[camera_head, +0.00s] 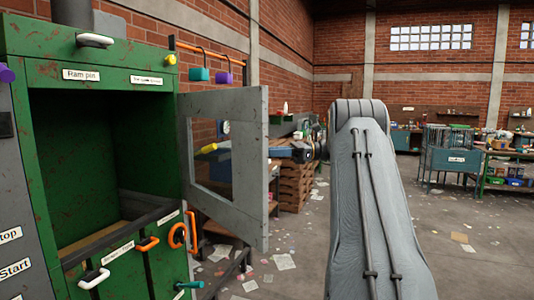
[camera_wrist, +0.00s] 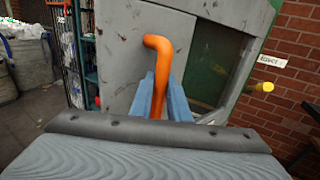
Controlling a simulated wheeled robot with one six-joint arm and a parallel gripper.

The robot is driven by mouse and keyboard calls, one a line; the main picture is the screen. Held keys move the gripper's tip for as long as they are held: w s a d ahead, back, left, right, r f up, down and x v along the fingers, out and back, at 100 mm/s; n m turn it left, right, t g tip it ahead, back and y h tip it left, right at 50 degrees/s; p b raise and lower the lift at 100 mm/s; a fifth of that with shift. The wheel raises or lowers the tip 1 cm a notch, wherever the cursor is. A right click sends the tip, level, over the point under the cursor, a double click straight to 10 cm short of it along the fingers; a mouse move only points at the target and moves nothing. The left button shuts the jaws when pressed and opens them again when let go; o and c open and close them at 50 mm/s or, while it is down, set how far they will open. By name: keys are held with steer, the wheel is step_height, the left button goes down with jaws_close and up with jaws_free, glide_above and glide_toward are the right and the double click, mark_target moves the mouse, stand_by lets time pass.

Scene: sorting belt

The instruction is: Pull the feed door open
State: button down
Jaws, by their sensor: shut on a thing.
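The feed door (camera_head: 251,220) is a grey framed panel with a window opening. It stands swung out from the right side of the green machine (camera_head: 60,55), whose dark inside is exposed. In the wrist view the grey door (camera_wrist: 205,50) fills the upper middle. Its bent orange handle (camera_wrist: 160,48) stands between the blue fingers of my gripper (camera_wrist: 161,98), which is shut on it. In the head view my gripper (camera_head: 292,153) is beside the door's free right edge; the handle is hidden there, and the fingertips are not clear.
An orange ring handle (camera_head: 178,236), an orange bar handle (camera_head: 147,244) and a white handle (camera_head: 94,278) stick out below the opening. Stacked wooden pallets (camera_head: 291,185) stand behind the door. Scraps of paper lie on the open floor at right.

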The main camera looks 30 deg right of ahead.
steer(key=shift+w+a+r, duration=0.1)
steer(key=shift+w+r, duration=0.1)
steer(key=c, duration=1.9)
jaws_free()
steer(key=shift+w, duration=0.1)
steer(key=shift+c, duration=0.2)
steer(key=shift+o, duration=1.3)
steer(key=shift+w+a+f, duration=0.1)
steer(key=shift+w+a, duration=0.05)
steer(key=shift+a, duration=0.05)
steer(key=b+v, duration=0.3)
steer(key=v, duration=0.5)
steer(key=shift+d, duration=0.2)
